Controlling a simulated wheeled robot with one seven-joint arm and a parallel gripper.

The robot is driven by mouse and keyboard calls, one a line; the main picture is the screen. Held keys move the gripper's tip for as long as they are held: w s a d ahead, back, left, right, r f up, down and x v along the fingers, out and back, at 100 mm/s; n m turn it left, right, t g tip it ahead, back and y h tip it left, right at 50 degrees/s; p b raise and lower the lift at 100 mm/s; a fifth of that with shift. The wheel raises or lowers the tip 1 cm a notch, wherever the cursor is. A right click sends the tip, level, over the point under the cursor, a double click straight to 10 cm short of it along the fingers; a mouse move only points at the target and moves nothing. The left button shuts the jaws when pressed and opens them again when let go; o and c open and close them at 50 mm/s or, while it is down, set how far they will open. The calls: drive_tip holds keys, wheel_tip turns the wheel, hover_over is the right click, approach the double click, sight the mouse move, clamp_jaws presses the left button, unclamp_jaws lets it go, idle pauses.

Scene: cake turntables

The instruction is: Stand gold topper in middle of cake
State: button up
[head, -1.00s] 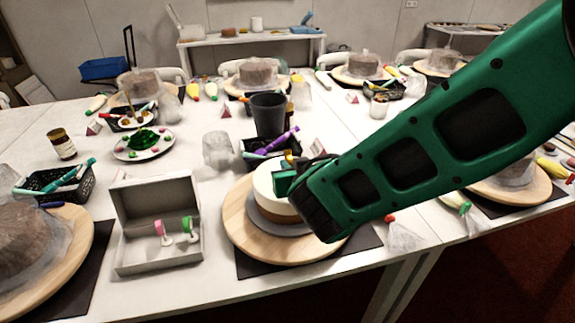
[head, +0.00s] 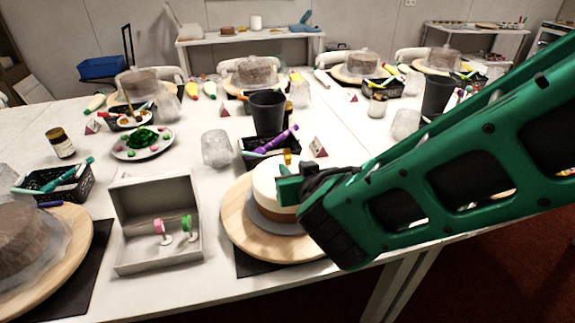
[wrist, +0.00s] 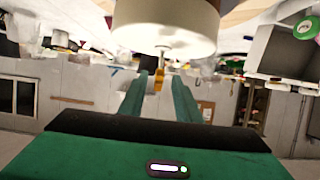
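The cake (head: 264,190) has a white top and brown lower side, on a grey board over a round wooden turntable (head: 238,228). The gold topper (head: 288,156) shows above the cake's top behind my gripper (head: 289,186). In the wrist view, the topper (wrist: 158,81) has a thin pale stem meeting the white cake (wrist: 165,28) near the middle of its width. My two green fingers (wrist: 160,90) are apart, one either side of the topper, with gaps visible. In the head view my gripper hides the stem's foot and the cake's right part.
An open grey box (head: 158,255) with pink and green toppers stands left of the turntable. Behind the cake are a black basket of pens (head: 262,152), a dark cup (head: 268,113) and a small triangular card (head: 318,147). A clear crumpled cup (head: 217,149) stands left of them.

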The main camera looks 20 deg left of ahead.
drive_tip(key=v, duration=0.6)
drive_tip(key=shift+s, duration=0.3)
drive_tip(key=shift+d+r, duration=0.15)
